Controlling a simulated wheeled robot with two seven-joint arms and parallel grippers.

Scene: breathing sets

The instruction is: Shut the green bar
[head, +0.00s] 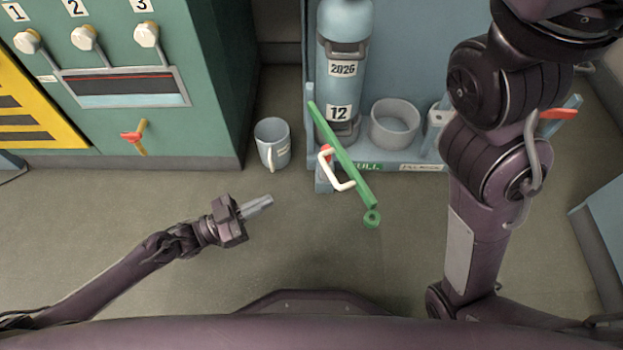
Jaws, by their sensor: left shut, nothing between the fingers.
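The green bar (345,160) is on the pale blue rack (416,170). It slants out from near the rack's left post toward me, its ringed end over the floor. A white handle (338,172) with a red part is by its middle. The bar stands open, swung away from the rack's front. Behind it a blue cylinder (343,22) with 2026 and 12 tags stands upright in the rack. My left gripper (271,200) is shut and empty, left of the bar and apart from it. My right arm rises at the right; its gripper is outside the picture.
A grey-blue mug (272,144) stands on the floor between the green cabinet (215,100) and the rack. An empty round holder (395,124) is right of the cylinder. A red piece (558,114) shows behind my right arm. Floor between my left gripper and the bar is clear.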

